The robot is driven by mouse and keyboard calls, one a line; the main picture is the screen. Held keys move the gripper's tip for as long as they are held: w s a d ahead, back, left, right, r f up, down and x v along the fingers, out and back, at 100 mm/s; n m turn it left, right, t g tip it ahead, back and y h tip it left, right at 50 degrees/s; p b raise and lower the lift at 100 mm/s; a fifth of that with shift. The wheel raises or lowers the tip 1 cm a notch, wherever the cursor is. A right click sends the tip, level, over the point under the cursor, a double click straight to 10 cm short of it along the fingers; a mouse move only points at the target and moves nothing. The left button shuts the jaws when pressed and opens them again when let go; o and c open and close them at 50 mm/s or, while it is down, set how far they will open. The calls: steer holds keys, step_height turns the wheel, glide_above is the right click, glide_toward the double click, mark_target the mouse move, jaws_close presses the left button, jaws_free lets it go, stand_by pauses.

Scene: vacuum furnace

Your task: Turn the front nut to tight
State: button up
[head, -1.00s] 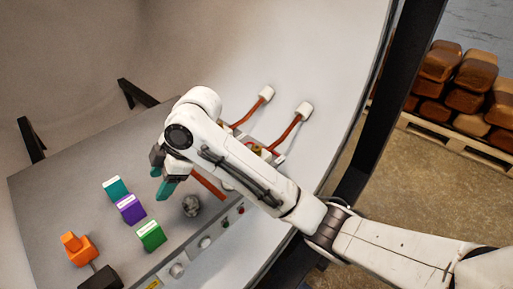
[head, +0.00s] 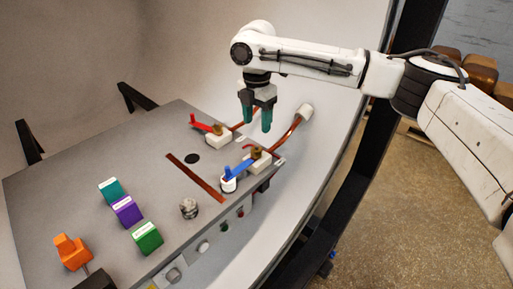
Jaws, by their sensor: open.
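Two pale valve blocks stand at the right end of the grey panel. The nearer one (head: 259,164) has a brass nut (head: 257,153) on top, which looks like the front nut, with a blue lever (head: 240,169) beside it. The farther block (head: 218,140) has a similar brass nut (head: 217,128) and a red lever (head: 202,125). My gripper (head: 257,123) points down with its two teal fingers apart and nothing between them. In the picture it is just above the nearer nut, with a gap between. How tight the nut is cannot be seen.
Copper pipes (head: 287,133) run from the blocks to white fittings on the curved wall. A copper strip (head: 195,177) lies left of the blocks. A grey knob-like part (head: 189,208), teal, purple and green blocks (head: 148,238) and an orange piece (head: 72,253) are farther left.

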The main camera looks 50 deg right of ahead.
mark_target(257, 148)
step_height(257, 148, down, 10)
steer(key=shift+f, duration=0.1)
stand_by(0.4)
steer(key=c, duration=1)
